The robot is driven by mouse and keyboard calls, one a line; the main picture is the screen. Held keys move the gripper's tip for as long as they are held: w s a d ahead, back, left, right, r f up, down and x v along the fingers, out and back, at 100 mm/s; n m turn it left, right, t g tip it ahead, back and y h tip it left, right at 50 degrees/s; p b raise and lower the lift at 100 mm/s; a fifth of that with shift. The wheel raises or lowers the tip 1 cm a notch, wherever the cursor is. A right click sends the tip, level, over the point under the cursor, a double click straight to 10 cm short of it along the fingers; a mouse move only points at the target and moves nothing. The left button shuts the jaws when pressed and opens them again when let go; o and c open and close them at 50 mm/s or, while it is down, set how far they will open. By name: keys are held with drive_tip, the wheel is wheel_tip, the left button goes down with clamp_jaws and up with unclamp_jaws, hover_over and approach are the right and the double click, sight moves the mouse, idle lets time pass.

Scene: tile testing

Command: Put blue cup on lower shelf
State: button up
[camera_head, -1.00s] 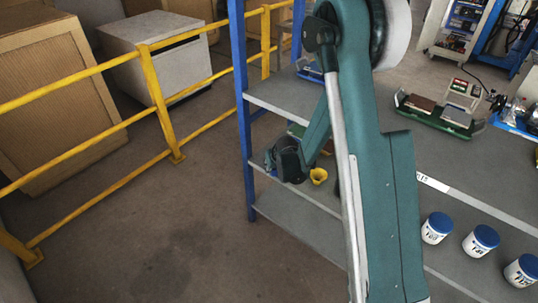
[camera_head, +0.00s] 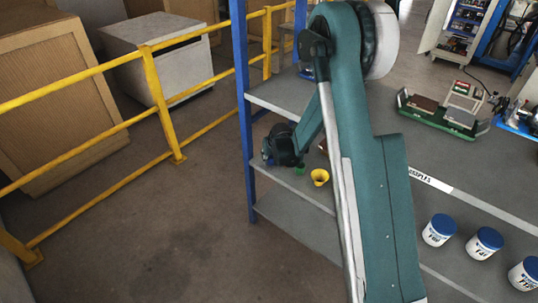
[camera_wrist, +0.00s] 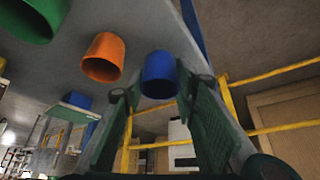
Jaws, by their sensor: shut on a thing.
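The blue cup (camera_wrist: 160,72) is between the fingertips of my gripper (camera_wrist: 158,90) in the wrist view, and the fingers are shut on it. An orange cup (camera_wrist: 103,58) and a green cup (camera_wrist: 30,18) stand beside it along a grey shelf surface. The wrist picture looks upside down, so I cannot tell whether the blue cup touches the shelf. In the head view my dark gripper (camera_head: 280,146) is at the left end of the rack, just above the lower shelf (camera_head: 312,190); the blue cup is mostly hidden there.
A yellow cup (camera_head: 320,177) and the green cup (camera_head: 300,169) stand on that shelf, right of my gripper. A blue rack post (camera_head: 243,100) is close on the left. Below is a bare bottom shelf (camera_head: 290,225).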

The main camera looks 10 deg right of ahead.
drive_tip(key=w, duration=0.3)
drive_tip(key=shift+a+b, duration=0.25)
drive_tip(key=shift+b, duration=0.05)
drive_tip(key=shift+w+f, duration=0.25)
drive_tip(key=shift+w, duration=0.15)
drive_tip(key=shift+s+f+b, duration=0.1)
drive_tip(key=shift+f+b, duration=0.2)
drive_tip(key=shift+f, duration=0.2)
drive_tip(key=shift+f, duration=0.15)
drive_tip(key=o, duration=0.9)
